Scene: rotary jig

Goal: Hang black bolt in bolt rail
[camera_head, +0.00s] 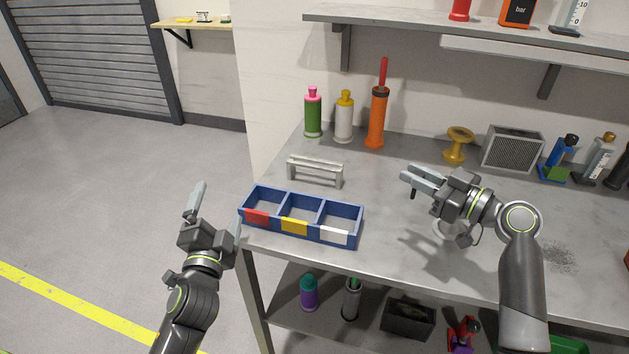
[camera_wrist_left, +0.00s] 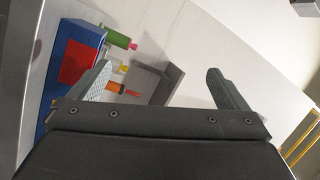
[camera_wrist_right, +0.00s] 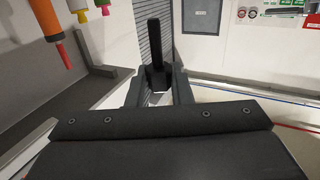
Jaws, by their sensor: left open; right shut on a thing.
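The black bolt (camera_wrist_right: 155,50) stands between the fingers of my right gripper (camera_wrist_right: 158,92) in the right wrist view, its long shaft pointing up in the picture and its wider end by the fingertips. In the head view my right gripper (camera_head: 422,184) is shut on it, above the bench and to the right of the rail; the bolt is hard to make out there. The grey bolt rail (camera_head: 315,168) stands on the bench behind the blue bin, with no bolt visible in it. My left gripper (camera_head: 195,203) is open and empty, left of the bench edge.
The blue bin (camera_head: 349,221) has three compartments with red, yellow and white labels. Green (camera_head: 313,118) and white (camera_head: 344,122) bottles and an orange tube (camera_head: 377,120) stand behind the rail. A yellow spool (camera_head: 458,145) and grey box (camera_head: 512,150) stand farther right. Bench between rail and right gripper is clear.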

